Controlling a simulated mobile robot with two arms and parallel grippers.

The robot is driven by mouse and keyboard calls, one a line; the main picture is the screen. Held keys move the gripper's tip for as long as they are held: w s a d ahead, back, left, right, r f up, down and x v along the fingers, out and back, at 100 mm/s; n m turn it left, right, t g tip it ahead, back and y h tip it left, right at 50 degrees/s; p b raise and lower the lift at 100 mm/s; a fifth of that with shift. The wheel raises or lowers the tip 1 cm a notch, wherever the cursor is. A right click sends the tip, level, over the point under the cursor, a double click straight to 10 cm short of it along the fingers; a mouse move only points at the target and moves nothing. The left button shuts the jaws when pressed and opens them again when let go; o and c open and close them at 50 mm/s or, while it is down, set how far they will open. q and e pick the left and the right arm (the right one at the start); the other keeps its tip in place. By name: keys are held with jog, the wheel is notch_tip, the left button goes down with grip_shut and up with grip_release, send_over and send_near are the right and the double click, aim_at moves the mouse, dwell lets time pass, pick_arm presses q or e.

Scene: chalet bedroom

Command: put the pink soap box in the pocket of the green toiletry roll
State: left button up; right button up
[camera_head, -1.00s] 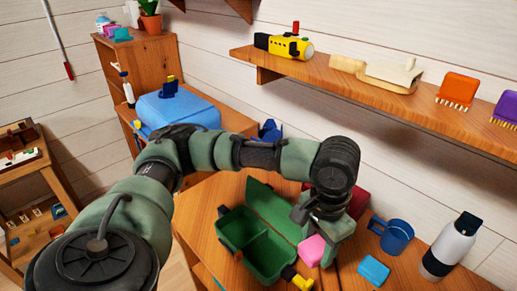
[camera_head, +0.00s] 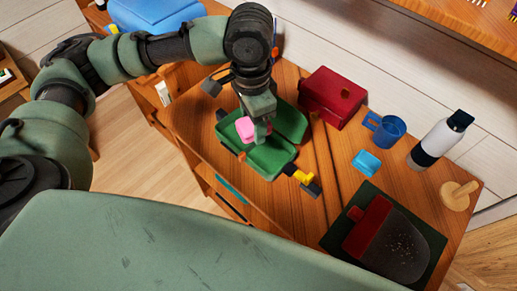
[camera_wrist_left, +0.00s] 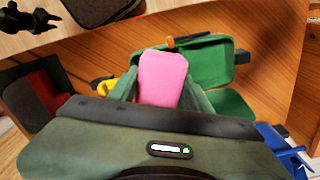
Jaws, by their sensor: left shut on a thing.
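The pink soap box (camera_head: 245,129) is held in my left gripper (camera_head: 257,128), whose fingers are shut on it. The left wrist view shows the pink soap box (camera_wrist_left: 162,76) between the two fingers. The green toiletry roll (camera_head: 268,164) lies open on the wooden table, with a lid-like flap on its right. The gripper and soap box are over the roll's back left part and hide some of its pocket. The roll also shows in the left wrist view (camera_wrist_left: 213,50) beyond the soap box. I cannot tell whether they touch.
A dark red box (camera_head: 330,98) stands behind the roll. A blue mug (camera_head: 386,132), light blue box (camera_head: 366,162) and white bottle (camera_head: 440,140) stand to the right. A yellow and black item (camera_head: 303,178) touches the roll's front right. A dark mat (camera_head: 338,234) lies at front right.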

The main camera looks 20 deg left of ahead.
aim_at(269, 157)
pick_arm(q)
jog(key=m, duration=0.1)
jog(key=w+r+m+p, duration=0.1)
jog(key=m, duration=0.1)
jog(key=shift+w+d+r, duration=0.1)
jog(key=shift+d+r, duration=0.05)
jog(key=shift+r, duration=0.05)
jog(key=m, duration=0.1)
jog(key=w+m+p, duration=0.1)
jog(key=m+p, duration=0.1)
jog(key=m, duration=0.1)
jog(key=shift+w+d+r, duration=0.2)
jog(key=shift+d+r, duration=0.15)
jog(key=f+m+p, duration=0.1)
jog(key=f+m, duration=0.1)
jog(key=f, duration=0.4)
jog(key=w+d+f+m+p, duration=0.1)
jog(key=f+m+p, duration=0.1)
jog(key=f, duration=0.4)
jog(key=f+m+p, duration=0.2)
jog(key=f, duration=0.4)
jog(key=shift+w+d+f+m, duration=0.1)
jog(key=shift+w+d+m, duration=0.25)
jog(key=shift+m, duration=0.05)
jog(key=shift+f, duration=0.55)
